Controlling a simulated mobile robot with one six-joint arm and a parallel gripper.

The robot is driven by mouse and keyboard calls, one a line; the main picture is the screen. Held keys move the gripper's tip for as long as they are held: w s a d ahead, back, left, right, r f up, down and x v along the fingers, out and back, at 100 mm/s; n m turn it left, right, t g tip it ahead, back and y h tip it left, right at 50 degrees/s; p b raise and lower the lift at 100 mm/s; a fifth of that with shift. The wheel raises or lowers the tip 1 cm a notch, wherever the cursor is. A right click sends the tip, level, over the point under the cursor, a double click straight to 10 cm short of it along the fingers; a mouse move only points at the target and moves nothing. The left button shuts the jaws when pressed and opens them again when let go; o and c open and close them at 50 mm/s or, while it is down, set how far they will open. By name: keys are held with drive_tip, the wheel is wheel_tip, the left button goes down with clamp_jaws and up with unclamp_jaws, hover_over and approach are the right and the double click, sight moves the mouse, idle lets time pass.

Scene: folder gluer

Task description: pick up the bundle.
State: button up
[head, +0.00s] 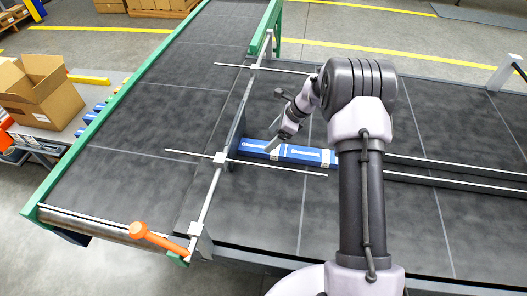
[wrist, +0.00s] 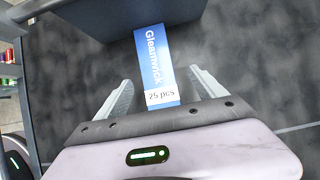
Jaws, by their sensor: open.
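The bundle (head: 302,154) is a long flat blue pack with white bands, lying on the dark belt in the head view, one end by the upright metal plate. In the wrist view the bundle (wrist: 155,65) shows its "Gleamwick" print and a white "25 pcs" label. My gripper (wrist: 160,85) is open, its two fingers on either side of the bundle's near end with a gap on each side. In the head view my gripper (head: 275,138) is over the left part of the bundle. I cannot tell how high the fingers are above the belt.
A metal plate (head: 235,130) stands at the bundle's left end, with thin rods (head: 275,167) reaching over the belt. An orange handle (head: 158,238) is at the front left. An open cardboard box (head: 40,92) stands on a side table.

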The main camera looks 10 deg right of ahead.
drive_tip(key=x, duration=0.1)
drive_tip(key=b+x, duration=0.1)
drive_tip(key=x, duration=0.1)
drive_tip(key=s+x, duration=0.1)
drive_tip(key=x, duration=0.1)
drive_tip(key=shift+w+d+f, duration=0.1)
drive_tip(key=shift+d+f, duration=0.05)
drive_tip(key=shift+f, duration=0.15)
drive_tip(key=shift+w+f, duration=0.15)
drive_tip(key=shift+f, duration=0.05)
drive_tip(key=shift+r, duration=0.1)
drive_tip(key=shift+c, duration=0.7)
drive_tip(key=c, duration=1.5)
drive_tip(key=shift+o, duration=0.2)
drive_tip(key=shift+r, duration=0.1)
drive_tip(key=r, duration=0.2)
drive_tip(key=r+p, duration=0.1)
drive_tip(key=r, duration=0.4)
drive_tip(key=shift+s+d+p, duration=0.25)
drive_tip(key=shift+d+p, duration=0.15)
drive_tip(key=s+d, duration=0.2)
drive_tip(key=d, duration=0.3)
drive_tip(key=s+d+p, duration=0.1)
drive_tip(key=s+d, duration=0.1)
drive_tip(key=d, duration=0.4)
drive_tip(key=s+d, duration=0.3)
drive_tip(key=d, duration=0.3)
drive_tip(key=shift+d, duration=0.1)
drive_tip(key=shift+s+d+f, duration=0.1)
drive_tip(key=shift+s, duration=0.05)
